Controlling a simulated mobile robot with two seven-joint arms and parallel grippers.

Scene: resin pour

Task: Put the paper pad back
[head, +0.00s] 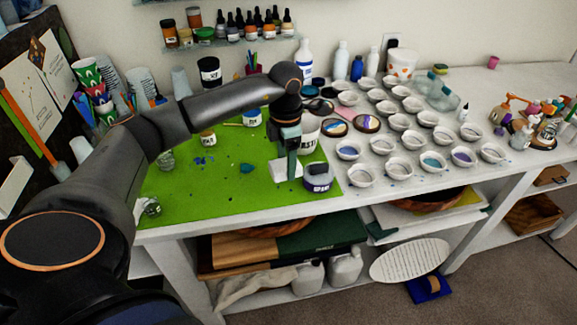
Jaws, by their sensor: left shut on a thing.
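My left gripper (290,168) reaches down over the front right part of the green mat (220,200). It is shut on a small white flat thing that looks like the paper pad (284,171), partly hidden behind the fingers. The pad is at or just above the mat; I cannot tell whether it touches. A jar with a dark label (318,178) stands close to the right of the gripper. A white tub with dark lettering (308,133) stands just behind it. My right gripper is not in view.
Several small white bowls (399,168) fill the white table to the right. Bottles (305,60) stand along the wall, below and beside a shelf of small jars (230,40). The middle of the mat is mostly clear. A white oval board (411,261) leans below the table.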

